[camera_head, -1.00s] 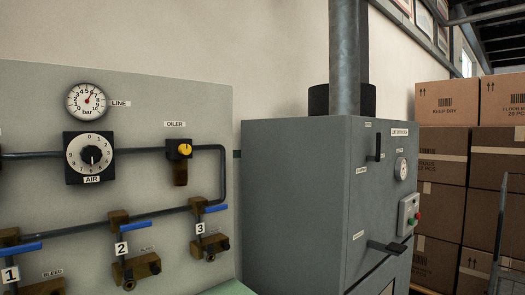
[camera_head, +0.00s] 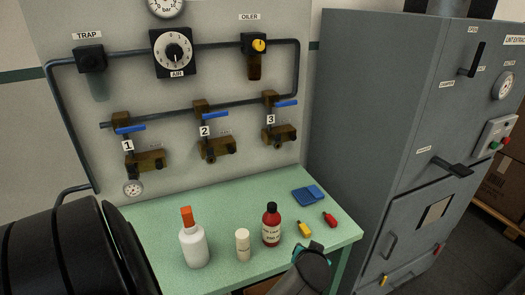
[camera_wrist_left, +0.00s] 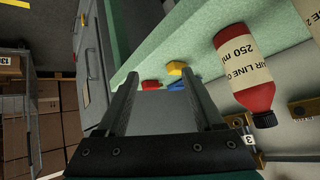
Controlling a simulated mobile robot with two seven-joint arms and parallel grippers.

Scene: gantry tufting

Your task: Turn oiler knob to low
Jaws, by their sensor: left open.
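The oiler knob (camera_head: 259,45) is a round yellow knob on a black block, below the OILER label on the wall panel. It has a dark mark, but its setting is too small to read. An amber bowl (camera_head: 254,68) hangs beneath it. My left gripper (camera_wrist_left: 158,75) is open and empty, its two dark fingers apart over the bench side. In the head view a grey and teal part of it (camera_head: 312,264) shows at the bench's front edge, well below and apart from the knob; its fingertips are hidden there. My right gripper is not seen.
On the green bench (camera_head: 160,215) stand a white bottle (camera_head: 195,245), a small white bottle (camera_head: 243,246) and a red bottle (camera_head: 271,226). Yellow, red and blue items lie right of them. Blue-handled valves (camera_head: 285,104) line the panel below the oiler. A grey cabinet (camera_head: 400,130) stands right.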

